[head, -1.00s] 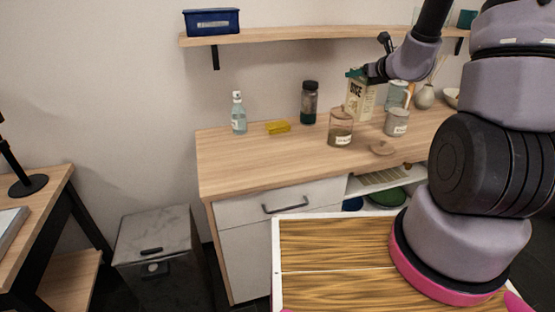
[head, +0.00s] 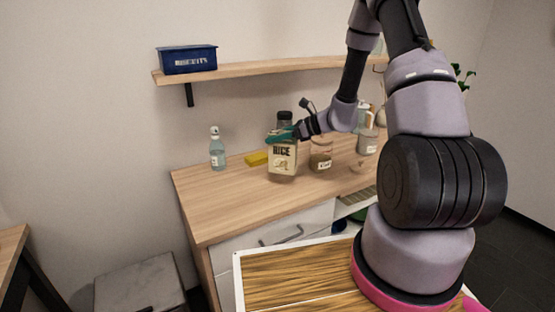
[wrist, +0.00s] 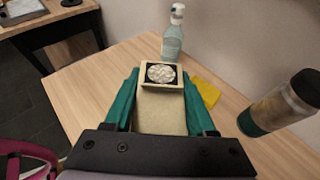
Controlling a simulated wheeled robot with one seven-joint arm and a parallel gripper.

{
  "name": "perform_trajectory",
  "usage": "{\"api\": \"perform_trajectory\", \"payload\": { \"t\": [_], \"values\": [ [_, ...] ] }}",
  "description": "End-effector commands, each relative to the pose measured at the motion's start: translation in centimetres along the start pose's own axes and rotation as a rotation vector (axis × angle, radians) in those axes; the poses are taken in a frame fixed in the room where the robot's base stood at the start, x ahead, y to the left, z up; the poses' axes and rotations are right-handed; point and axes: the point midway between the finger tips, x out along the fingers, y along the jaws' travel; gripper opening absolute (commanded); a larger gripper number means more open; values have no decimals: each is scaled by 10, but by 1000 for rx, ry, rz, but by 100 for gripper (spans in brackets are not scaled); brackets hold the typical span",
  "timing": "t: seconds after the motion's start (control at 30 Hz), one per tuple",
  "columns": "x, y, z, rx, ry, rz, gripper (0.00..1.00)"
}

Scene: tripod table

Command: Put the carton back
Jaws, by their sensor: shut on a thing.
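The carton (head: 283,162) is cream with a "RICE" label. It is upright at the counter (head: 208,205), in front of the dark-lidded bottle. My gripper (head: 283,136) is shut on the carton near its top, its green fingers on either side. In the wrist view the carton (wrist: 161,105) sits between the two green fingers of my gripper (wrist: 162,105). I cannot tell whether its base touches the counter.
A labelled jar (head: 321,155) is close on the right. A dark-lidded bottle (wrist: 281,103) is near my gripper. The counter's left front is clear. A shelf (head: 270,69) with a blue tin (head: 188,59) hangs above.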

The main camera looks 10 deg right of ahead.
Motion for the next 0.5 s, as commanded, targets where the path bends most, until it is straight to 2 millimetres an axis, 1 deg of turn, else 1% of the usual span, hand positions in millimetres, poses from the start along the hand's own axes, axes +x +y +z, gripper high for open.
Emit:
{"api": "perform_trajectory", "payload": {
  "t": [0.03, 0.23, 0.4, 0.5],
  "values": [
    [2, 0, -6, 3, -1, 0, 0],
    [8, 0, -20, 3, 0, -1, 0],
    [18, 0, -44, 3, 0, -1, 0],
    [21, 0, -50, 1, -1, -2, 0]
  ]
}}
